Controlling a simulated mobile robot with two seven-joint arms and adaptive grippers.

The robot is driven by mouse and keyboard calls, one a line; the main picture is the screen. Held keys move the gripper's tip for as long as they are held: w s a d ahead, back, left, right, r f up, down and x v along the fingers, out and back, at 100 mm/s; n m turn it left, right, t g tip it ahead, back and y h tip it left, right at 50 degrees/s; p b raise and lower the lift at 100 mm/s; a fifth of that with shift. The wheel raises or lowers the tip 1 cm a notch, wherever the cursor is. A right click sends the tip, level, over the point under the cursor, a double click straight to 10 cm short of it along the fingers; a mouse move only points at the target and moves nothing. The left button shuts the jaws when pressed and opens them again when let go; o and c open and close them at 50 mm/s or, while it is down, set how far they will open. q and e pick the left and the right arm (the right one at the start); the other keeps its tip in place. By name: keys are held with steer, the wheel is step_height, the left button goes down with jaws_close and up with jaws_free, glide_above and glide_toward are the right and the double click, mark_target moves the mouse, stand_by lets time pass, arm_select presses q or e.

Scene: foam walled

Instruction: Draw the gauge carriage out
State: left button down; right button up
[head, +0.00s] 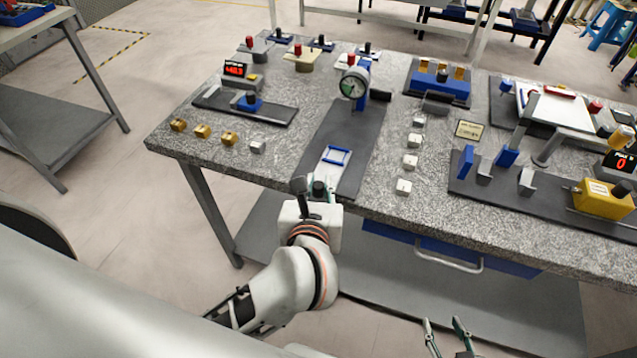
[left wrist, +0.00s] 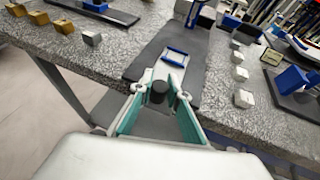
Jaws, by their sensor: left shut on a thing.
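The gauge carriage (head: 331,173) is a pale plate with a blue rectangular frame on it, at the front end of a dark base strip (head: 329,130). It also shows in the left wrist view (left wrist: 170,70). A black knob (left wrist: 158,93) stands at its near end. My left gripper (head: 319,189) is at the table's front edge, with its teal fingers on either side of the knob, shut on it. A dial gauge (head: 354,84) on a blue post stands over the rear of the strip. My right gripper (head: 444,322) is empty, fingers apart, below the table front.
Several small metal blocks (head: 404,187) line the right of the strip, and brass blocks (head: 202,131) lie to its left. A blue drawer (head: 450,250) with a handle hangs under the tabletop. The floor before the table is clear.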

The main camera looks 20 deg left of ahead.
arm_select(q)
steer(key=shift+w, duration=0.1)
steer(key=c, duration=1.9)
jaws_free()
steer(key=v, duration=1.2)
arm_select(e)
steer(key=shift+w+r, duration=0.1)
steer(key=shift+w, duration=0.15)
